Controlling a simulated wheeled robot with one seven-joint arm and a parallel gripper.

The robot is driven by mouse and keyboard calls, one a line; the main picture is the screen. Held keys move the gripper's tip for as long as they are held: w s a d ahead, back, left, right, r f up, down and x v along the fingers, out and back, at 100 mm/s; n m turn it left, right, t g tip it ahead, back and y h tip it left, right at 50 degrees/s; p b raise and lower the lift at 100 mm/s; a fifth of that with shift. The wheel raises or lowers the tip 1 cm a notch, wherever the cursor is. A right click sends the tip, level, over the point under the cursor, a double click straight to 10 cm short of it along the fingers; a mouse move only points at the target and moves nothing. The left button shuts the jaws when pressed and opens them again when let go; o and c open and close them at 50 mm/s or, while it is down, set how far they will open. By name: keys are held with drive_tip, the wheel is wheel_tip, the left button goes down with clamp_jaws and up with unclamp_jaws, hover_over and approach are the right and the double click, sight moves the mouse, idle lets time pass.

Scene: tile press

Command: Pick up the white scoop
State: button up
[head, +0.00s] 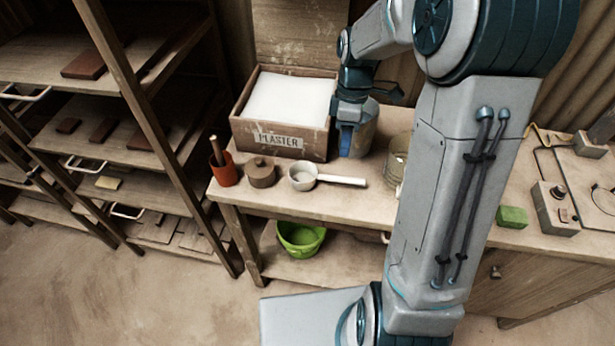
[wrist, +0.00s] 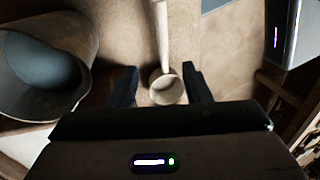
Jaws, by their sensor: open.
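The white scoop (head: 303,179) lies on the wooden bench near its front edge, with its round bowl to the left and its straight handle pointing right. In the wrist view the scoop's bowl (wrist: 166,89) appears between my two dark fingers, with the handle running up the picture. My gripper (wrist: 160,67) is open and empty. In the head view my gripper (head: 346,140) shows behind the scoop, in front of a grey metal container. How high it is above the scoop is hard to tell.
A grey container (head: 368,128) stands behind the scoop and shows large at left in the wrist view (wrist: 88,35). A plaster box (head: 312,143), a brown lidded pot (head: 262,176) and an orange cup (head: 223,175) stand nearby. A green block (head: 512,217) lies farther right.

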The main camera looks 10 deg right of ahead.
sight(340, 176)
drive_tip(key=f, duration=0.2)
drive_tip(key=s+f, duration=0.1)
drive_tip(key=f, duration=0.3)
drive_tip(key=shift+s+a+f, duration=0.2)
drive_tip(key=shift+a+f, duration=0.05)
drive_tip(key=shift+f, duration=0.1)
drive_tip(key=shift+s+a+f+p, duration=0.1)
drive_tip(key=shift+s+f+p, duration=0.15)
drive_tip(key=shift+f, duration=0.65)
drive_tip(key=shift+s+a+f+p, duration=0.15)
drive_tip(key=shift+s+f+p, duration=0.1)
drive_tip(key=shift+f, duration=0.6)
drive_tip(key=shift+s+a+f+p, duration=0.15)
drive_tip(key=shift+f+p, duration=0.1)
drive_tip(key=shift+f, duration=0.65)
drive_tip(key=shift+d, duration=0.1)
clamp_jaws()
